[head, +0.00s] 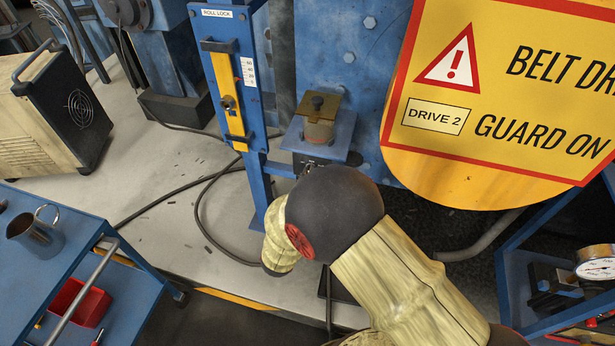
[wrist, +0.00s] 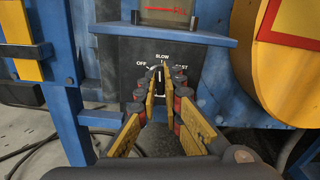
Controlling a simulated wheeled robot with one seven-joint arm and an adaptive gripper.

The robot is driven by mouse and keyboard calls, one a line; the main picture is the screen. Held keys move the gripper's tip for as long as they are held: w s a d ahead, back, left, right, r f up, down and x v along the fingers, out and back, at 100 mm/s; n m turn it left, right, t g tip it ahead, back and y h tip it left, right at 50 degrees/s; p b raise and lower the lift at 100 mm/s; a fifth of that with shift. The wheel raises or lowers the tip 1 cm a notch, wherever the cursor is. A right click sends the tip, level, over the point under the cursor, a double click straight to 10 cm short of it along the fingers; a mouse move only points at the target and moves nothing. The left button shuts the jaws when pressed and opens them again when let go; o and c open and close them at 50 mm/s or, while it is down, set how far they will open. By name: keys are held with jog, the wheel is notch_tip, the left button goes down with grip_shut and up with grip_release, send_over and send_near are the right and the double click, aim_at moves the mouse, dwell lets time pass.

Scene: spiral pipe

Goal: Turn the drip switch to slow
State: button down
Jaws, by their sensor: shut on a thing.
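The drip switch (wrist: 158,76) is a small dark knob on a black panel (wrist: 125,56) below a blue shelf. The panel bears the labels OFF at left, SLOW at top and FAST at right. My gripper (wrist: 159,86) faces the panel, with its yellow-padded fingers closed on both sides of the knob. The fingers hide much of the knob, so I cannot tell its exact pointing. In the head view the panel's top edge (head: 308,164) just shows under the shelf; my arm hides the switch and fingertips there.
An oiler cup (head: 319,128) stands on the blue shelf (head: 343,151) above the panel. A blue ROLL LOCK post (head: 256,160) stands close on the left. A big yellow belt guard (head: 470,185) is close on the right. A dark cable (head: 204,222) lies on the floor.

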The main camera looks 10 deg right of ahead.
jog(key=shift+f+m, duration=0.1)
jog(key=shift+m, duration=0.6)
jog(key=c, duration=2)
grip_release()
jog(key=shift+o, duration=0.4)
jog(key=shift+s, duration=0.1)
jog(key=v, duration=1.1)
jog(key=shift+s, duration=0.4)
jog(key=shift+a, duration=0.1)
